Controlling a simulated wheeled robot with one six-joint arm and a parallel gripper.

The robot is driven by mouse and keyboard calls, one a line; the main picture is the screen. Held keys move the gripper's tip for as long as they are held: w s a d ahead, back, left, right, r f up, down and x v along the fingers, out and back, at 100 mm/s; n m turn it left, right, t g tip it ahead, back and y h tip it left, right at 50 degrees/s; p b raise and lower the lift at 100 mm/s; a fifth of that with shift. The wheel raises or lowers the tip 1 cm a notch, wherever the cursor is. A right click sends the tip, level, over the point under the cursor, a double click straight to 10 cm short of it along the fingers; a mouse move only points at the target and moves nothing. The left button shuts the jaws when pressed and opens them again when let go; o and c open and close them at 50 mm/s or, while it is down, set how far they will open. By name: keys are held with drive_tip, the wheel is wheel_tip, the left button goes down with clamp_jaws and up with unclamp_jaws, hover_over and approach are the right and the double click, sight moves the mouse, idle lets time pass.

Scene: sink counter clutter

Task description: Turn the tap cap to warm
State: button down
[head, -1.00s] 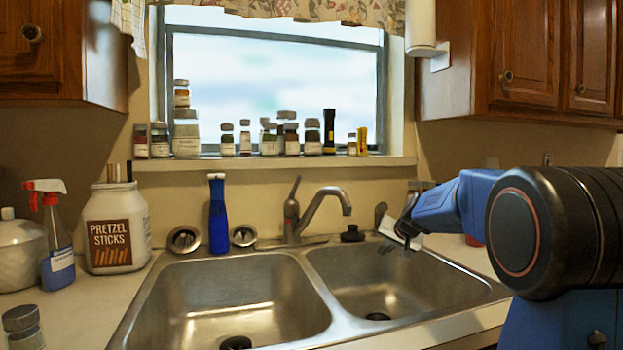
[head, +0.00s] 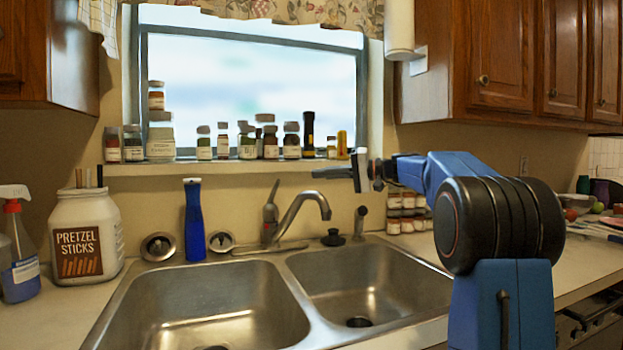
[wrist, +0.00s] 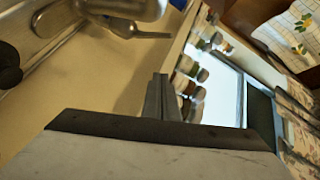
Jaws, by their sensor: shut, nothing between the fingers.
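The metal tap (head: 305,205) stands behind the two sink basins, its curved spout reaching right. Its cap with a short upright lever (head: 271,205) sits on the left of the tap body, with a small reddish mark on it. My gripper (head: 318,173) is shut and empty, pointing left. It is raised near window sill height, above and right of the spout, apart from the tap. In the wrist view my shut fingers (wrist: 158,92) show in the middle, and part of the tap (wrist: 125,8) shows at the top, cut off by the edge.
A blue bottle (head: 194,220) stands left of the tap. A black stopper (head: 333,238) and a sprayer (head: 361,220) are right of it. Several spice jars and a black flashlight (head: 308,133) line the sill (head: 240,166). The right basin (head: 365,285) is empty.

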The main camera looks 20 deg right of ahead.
drive_tip(key=w+a+f, duration=0.2)
drive_tip(key=a, duration=0.7)
drive_tip(key=shift+w+a+f, duration=0.15)
drive_tip(key=shift+w+a, duration=0.1)
drive_tip(key=shift+a, duration=0.1)
drive_tip(key=shift+s+a+f+m+t+h, duration=0.2)
drive_tip(key=shift+s+a+m+t+h, duration=0.55)
drive_tip(key=shift+a, duration=0.25)
drive_tip(key=shift+w, duration=0.1)
